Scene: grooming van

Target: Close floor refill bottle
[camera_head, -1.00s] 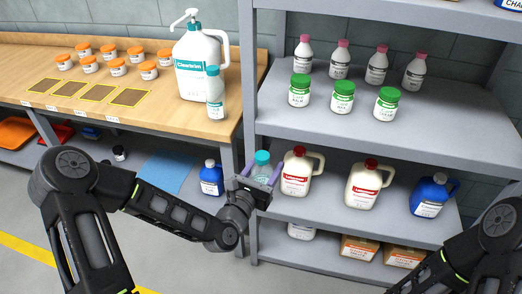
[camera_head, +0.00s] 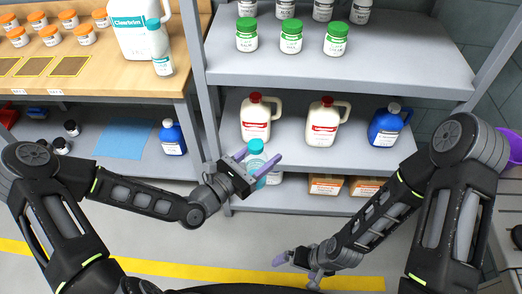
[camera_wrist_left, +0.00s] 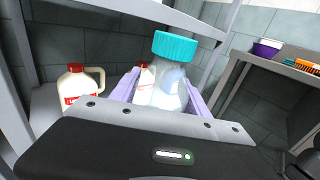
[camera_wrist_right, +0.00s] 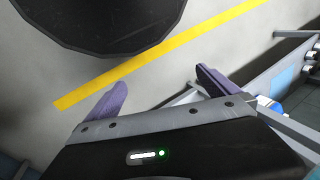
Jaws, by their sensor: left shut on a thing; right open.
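A clear bottle (camera_head: 259,165) with a teal cap (camera_head: 256,146) is in my left gripper (camera_head: 258,160), in front of the grey shelf unit. In the left wrist view the bottle (camera_wrist_left: 172,92) stands between the two purple fingers, slightly tilted in the picture, with the ribbed teal cap (camera_wrist_left: 175,47) on its top. How tightly the cap sits cannot be told. The bottle's lower part is hidden by the gripper. My right gripper (camera_head: 297,268) is open and empty, low over the floor; its spread fingers also show in the right wrist view (camera_wrist_right: 160,88).
The middle shelf (camera_head: 287,133) holds two white jugs with red caps (camera_head: 257,120) and a blue bottle (camera_head: 386,125). Green-lidded jars (camera_head: 291,37) stand above, cardboard boxes (camera_head: 326,185) below. A wooden bench (camera_head: 120,85) is at left, a purple bucket (camera_head: 512,146) at right. Floor between my arms is clear.

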